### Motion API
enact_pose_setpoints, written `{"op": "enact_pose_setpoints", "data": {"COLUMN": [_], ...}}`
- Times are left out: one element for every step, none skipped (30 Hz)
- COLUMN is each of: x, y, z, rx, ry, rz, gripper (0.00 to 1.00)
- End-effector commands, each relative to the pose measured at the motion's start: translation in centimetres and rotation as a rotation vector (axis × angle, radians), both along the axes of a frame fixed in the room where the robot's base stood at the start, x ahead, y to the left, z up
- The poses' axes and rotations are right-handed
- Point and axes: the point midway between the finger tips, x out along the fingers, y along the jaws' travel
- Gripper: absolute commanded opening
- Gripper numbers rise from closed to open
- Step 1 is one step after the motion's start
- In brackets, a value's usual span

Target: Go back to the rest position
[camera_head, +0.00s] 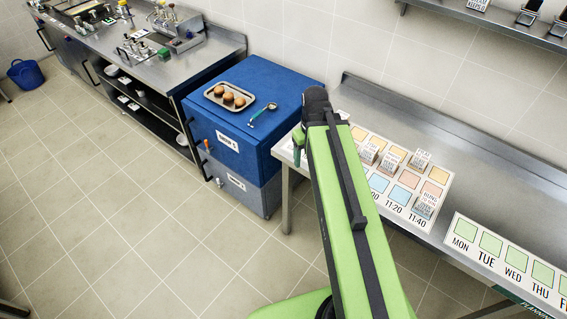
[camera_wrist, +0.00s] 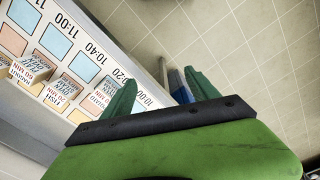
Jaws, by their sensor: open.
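My green arm reaches up from the bottom of the head view toward the steel table, its elbow-like dark joint near the table's left end. My gripper (camera_head: 298,143) shows only in part there, beside the blue cabinet (camera_head: 262,118). In the wrist view my gripper (camera_wrist: 160,88) has its two green fingers spread apart with nothing between them. The fingers point past the edge of the schedule board (camera_wrist: 62,60) toward the floor and a table leg.
The steel table (camera_head: 480,165) carries a time board (camera_head: 440,190) with several small label blocks and a weekday strip (camera_head: 515,258). A tray (camera_head: 230,97) of brown round items and a scoop (camera_head: 262,113) sit on the blue cabinet.

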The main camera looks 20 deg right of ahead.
Motion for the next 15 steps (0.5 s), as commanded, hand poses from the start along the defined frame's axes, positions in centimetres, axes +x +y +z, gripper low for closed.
{"op": "enact_pose_setpoints", "data": {"x": [0.1, 0.1, 0.1, 0.1, 0.0, 0.0, -0.1, -0.1, -0.1, -0.1, -0.1, -0.1, -0.1, -0.1, -0.1], "y": [3.7, 5.4, 7.4, 8.6, 9.5, 10.2, 10.3, 10.5, 10.7, 10.7, 10.7, 10.7, 10.6, 10.6, 10.6], "z": [0.0, 0.0, 0.0, 0.0, 0.0, 0.0, 0.0, 0.0, 0.0, 0.0, 0.0, 0.0, 0.0, 0.0, 0.0], "rx": [0.0, -0.001, -0.001, -0.001, -0.001, -0.001, -0.001, -0.001, -0.001, -0.001, 0.0, 0.0, 0.0, 0.0, 0.0], "ry": [0.0, 0.0, 0.0, 0.0, 0.0, 0.0, 0.0, 0.0, 0.0, 0.0, 0.0, 0.0, 0.0, 0.0, 0.0], "rz": [-0.022, -0.044, -0.07, -0.086, -0.1, -0.115, -0.124, -0.13, -0.135, -0.138, -0.138, -0.139, -0.138, -0.138, -0.138], "gripper": [0.69, 0.69, 0.69, 0.69, 0.69, 0.69, 0.69, 0.69, 0.69, 0.69, 0.69, 0.69, 0.69, 0.69, 0.69]}}
